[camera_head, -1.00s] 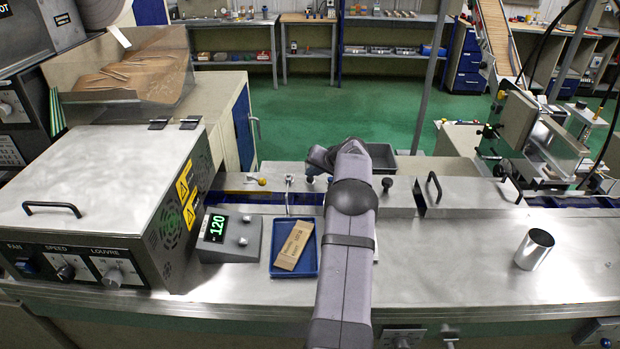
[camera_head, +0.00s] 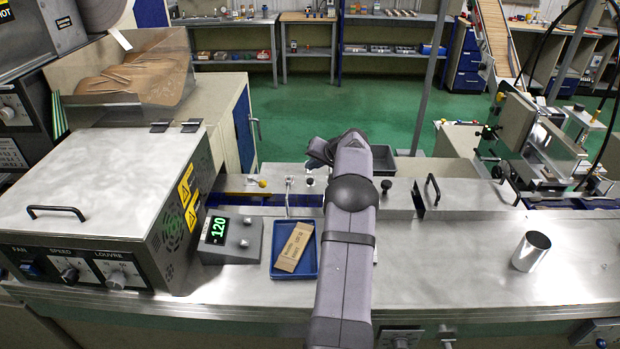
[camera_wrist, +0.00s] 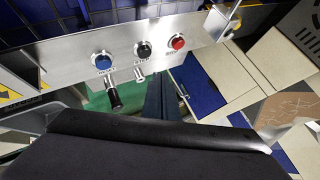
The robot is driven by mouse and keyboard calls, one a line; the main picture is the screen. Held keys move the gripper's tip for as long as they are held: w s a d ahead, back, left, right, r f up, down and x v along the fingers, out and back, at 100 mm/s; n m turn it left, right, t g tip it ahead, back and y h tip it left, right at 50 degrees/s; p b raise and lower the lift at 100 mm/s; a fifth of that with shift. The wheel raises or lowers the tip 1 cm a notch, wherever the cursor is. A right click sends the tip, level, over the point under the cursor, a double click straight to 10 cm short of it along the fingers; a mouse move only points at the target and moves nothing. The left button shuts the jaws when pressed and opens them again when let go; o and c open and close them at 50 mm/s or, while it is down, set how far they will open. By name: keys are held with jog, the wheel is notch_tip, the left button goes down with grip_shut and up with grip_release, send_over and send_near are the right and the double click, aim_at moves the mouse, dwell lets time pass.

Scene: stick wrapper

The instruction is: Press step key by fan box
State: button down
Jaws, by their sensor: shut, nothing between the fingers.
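The fan box (camera_head: 100,190) is the large metal-topped machine at the left in the head view, with FAN, SPEED and LOUVRE controls on its front. In the wrist view a metal panel carries three keys: a blue key (camera_wrist: 102,61), a black key (camera_wrist: 143,49) and a red key (camera_wrist: 177,42). My gripper (camera_head: 320,152) is at the far end of my arm, over the back of the bench, right of the fan box. It is shut and empty. The wrist view shows no contact with a key.
A display reading 120 (camera_head: 218,229) and a blue tray (camera_head: 280,274) holding a brown wrapped packet (camera_head: 295,246) stand right of the fan box. A metal cup (camera_head: 531,251) stands at the right. A black-handled cover (camera_head: 460,195) lies along the back. The bench's right-hand front is mostly clear.

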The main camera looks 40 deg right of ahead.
jog(key=shift+r+p, duration=0.6)
jog(key=shift+r, duration=0.7)
jog(key=s+a+r+n+g+y+p, duration=0.1)
jog(key=s+a+r+n+g+p, duration=0.1)
jog(key=a, duration=0.9)
jog(key=s+a+r+n+g+y+p, duration=0.1)
jog(key=s+a, duration=0.1)
jog(key=a, duration=0.8)
jog(key=s+a+r+n+g+y+p, duration=0.1)
jog(key=a+r+n+g+p, duration=0.1)
jog(key=a, duration=0.9)
jog(key=s+a+n+g+h+p, duration=0.1)
jog(key=s+a+n, duration=0.1)
jog(key=s+a, duration=0.5)
jog(key=s+a+n+g+p, duration=0.2)
jog(key=s+a, duration=0.1)
jog(key=s, duration=0.8)
jog(key=s+a+n+g+h+p, duration=0.1)
jog(key=s+a+n, duration=0.1)
jog(key=s+a, duration=0.5)
notch_tip(320, 180, down, 6)
jog(key=s+d+b, duration=0.1)
jog(key=b, duration=0.4)
jog(key=shift+d, duration=0.25)
jog(key=shift+s, duration=0.1)
